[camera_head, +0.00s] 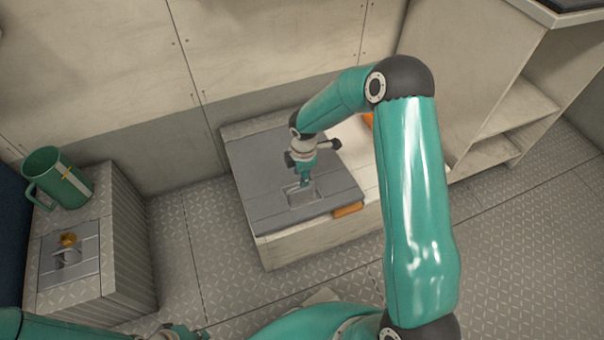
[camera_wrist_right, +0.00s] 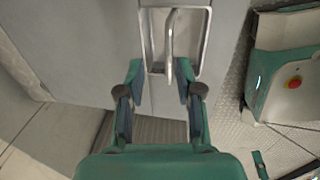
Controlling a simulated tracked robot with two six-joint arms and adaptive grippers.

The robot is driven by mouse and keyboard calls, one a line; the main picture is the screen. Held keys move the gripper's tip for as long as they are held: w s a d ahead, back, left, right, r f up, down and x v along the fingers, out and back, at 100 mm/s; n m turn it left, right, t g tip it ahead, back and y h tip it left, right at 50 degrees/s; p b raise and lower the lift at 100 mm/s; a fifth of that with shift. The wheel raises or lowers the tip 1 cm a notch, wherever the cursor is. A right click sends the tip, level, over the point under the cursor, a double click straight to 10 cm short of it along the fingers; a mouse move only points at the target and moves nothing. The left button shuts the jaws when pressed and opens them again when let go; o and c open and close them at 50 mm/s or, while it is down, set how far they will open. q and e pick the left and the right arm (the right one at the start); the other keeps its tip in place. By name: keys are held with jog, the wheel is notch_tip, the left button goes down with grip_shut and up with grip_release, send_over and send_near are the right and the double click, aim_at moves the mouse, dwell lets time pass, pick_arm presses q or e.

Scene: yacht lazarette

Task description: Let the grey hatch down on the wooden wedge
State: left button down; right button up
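The grey hatch (camera_head: 265,165) lies low and nearly flat over the pale box (camera_head: 320,237). The orange-brown wooden wedge (camera_head: 348,210) sticks out from under its front right edge; whether the two touch is hard to tell. My right gripper (camera_head: 305,183) is over the recessed handle near the hatch's front edge. In the right wrist view, the fingers (camera_wrist_right: 159,67) are spread, with the metal handle bar (camera_wrist_right: 170,40) just ahead, nearer the right finger; they do not grip it. My left gripper (camera_head: 180,332) shows only partly at the bottom edge, its fingers unclear.
A green mug (camera_head: 58,178) stands on a ribbed locker (camera_head: 125,235) at left, behind a grey panel with a brass-coloured piece (camera_head: 67,240). An orange object (camera_head: 368,120) is partly hidden behind my right arm. Open shelving (camera_head: 510,110) stands at right. Patterned floor (camera_head: 180,260) is clear between locker and box.

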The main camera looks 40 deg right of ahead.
notch_tip(320, 180, up, 12)
jog(key=shift+s+f, duration=0.15)
jog(key=shift+s, duration=0.3)
jog(key=shift+a+f, duration=0.15)
